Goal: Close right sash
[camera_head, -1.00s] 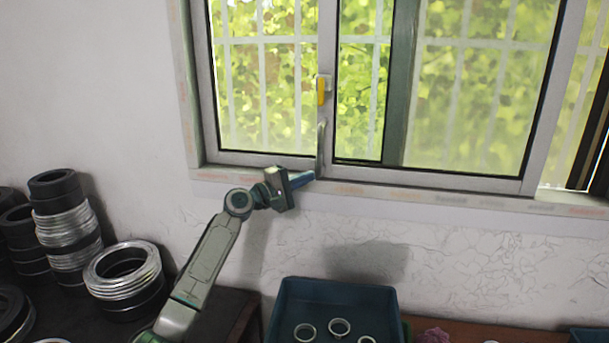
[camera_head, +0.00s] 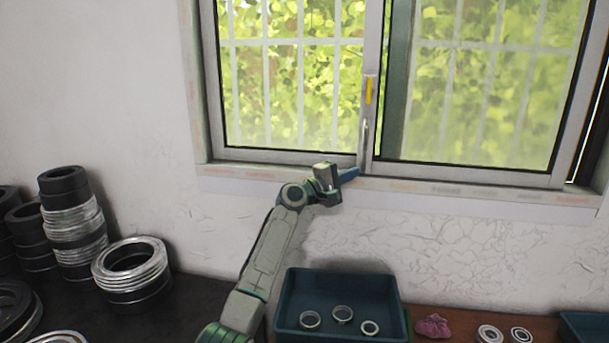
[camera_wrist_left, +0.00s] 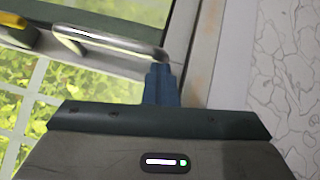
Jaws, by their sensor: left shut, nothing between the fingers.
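The right sash (camera_head: 455,172) is a grey metal frame with glass, with a narrow gap (camera_head: 578,150) showing at its far right. On its left upright are a yellow latch (camera_head: 368,90) and a metal bar handle (camera_head: 364,135). In the left wrist view the bar handle (camera_wrist_left: 115,42) curves down beside the blue fingers, and the yellow latch (camera_wrist_left: 15,22) is at the upper left. My left gripper (camera_head: 349,174) is shut and empty at the handle's lower end, on its left; the fingertips (camera_wrist_left: 160,82) look close to it, contact unclear. My right gripper is out of view.
A blue bin (camera_head: 340,289) with several metal rings stands below the window. Stacked black and silver rings (camera_head: 75,220) are at the left. A pink cloth (camera_head: 433,326) and two bearings lie at the lower right. The wall under the sill is bare.

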